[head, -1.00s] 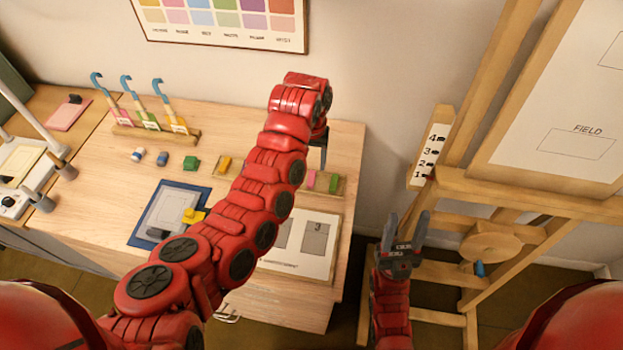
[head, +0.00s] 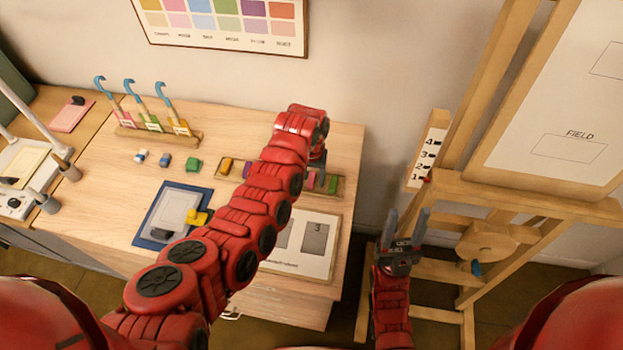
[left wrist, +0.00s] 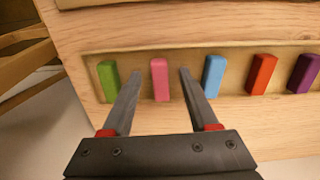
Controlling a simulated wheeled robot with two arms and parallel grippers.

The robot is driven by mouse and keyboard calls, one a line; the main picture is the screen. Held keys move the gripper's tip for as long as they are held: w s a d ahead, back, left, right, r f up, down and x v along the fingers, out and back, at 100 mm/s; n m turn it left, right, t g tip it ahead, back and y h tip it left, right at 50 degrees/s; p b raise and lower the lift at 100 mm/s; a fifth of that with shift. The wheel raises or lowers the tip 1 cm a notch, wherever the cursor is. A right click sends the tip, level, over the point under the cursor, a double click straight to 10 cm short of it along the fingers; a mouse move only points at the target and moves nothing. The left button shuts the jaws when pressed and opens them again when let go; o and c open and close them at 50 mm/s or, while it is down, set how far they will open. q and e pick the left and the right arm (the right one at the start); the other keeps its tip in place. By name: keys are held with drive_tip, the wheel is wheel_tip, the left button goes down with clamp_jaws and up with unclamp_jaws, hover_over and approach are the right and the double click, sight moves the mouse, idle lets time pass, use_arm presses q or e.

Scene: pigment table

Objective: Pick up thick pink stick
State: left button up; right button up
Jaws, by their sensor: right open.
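The pink stick (left wrist: 159,80) lies in a shallow wooden tray between a green stick (left wrist: 108,81) and a blue stick (left wrist: 213,77) in the left wrist view. My left gripper (left wrist: 161,73) is open, with one fingertip on each side of the pink stick and a gap on both sides. In the head view my left gripper (head: 317,166) hangs over the right part of the tray, and my arm hides much of the row. The pink stick (head: 311,181) shows only partly there. My right gripper (head: 405,222) is open and empty, right of the table.
Red (left wrist: 262,74) and purple (left wrist: 304,73) sticks lie further along the tray. A white numbered board (head: 318,258) lies in front of the tray. Small blocks, a blue-edged pad (head: 153,218) and a brush rack (head: 158,134) are further left. A wooden easel (head: 450,180) stands at right.

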sight(312, 183)
use_arm(q)
clamp_jaws()
drive_tip(key=shift+r, duration=0.1)
idle(0.3)
drive_tip(key=shift+r+b, duration=0.65)
drive_tip(key=shift+b, duration=0.15)
drive_tip(key=shift+w+r+b, duration=0.1)
drive_tip(key=shift+r+b, duration=0.4)
drive_tip(key=shift+r, duration=0.05)
drive_tip(key=shift+s+r+p, duration=0.45)
drive_tip(key=shift+s+r, duration=0.05)
drive_tip(key=shift+r, duration=0.15)
drive_tip(key=s+p, duration=0.2)
drive_tip(key=s, duration=0.1)
drive_tip(key=s+p, duration=0.1)
drive_tip(key=shift+s+a+r, duration=0.1)
drive_tip(key=shift+s+r, duration=0.1)
drive_tip(key=shift+r, duration=0.15)
drive_tip(key=s, duration=0.4)
drive_tip(key=s+p, duration=0.1)
drive_tip(key=s, duration=0.4)
drive_tip(key=shift+s+a+r, duration=0.2)
drive_tip(key=shift+s, duration=0.05)
drive_tip(key=shift+s+a, duration=0.15)
drive_tip(key=shift+s, duration=0.5)
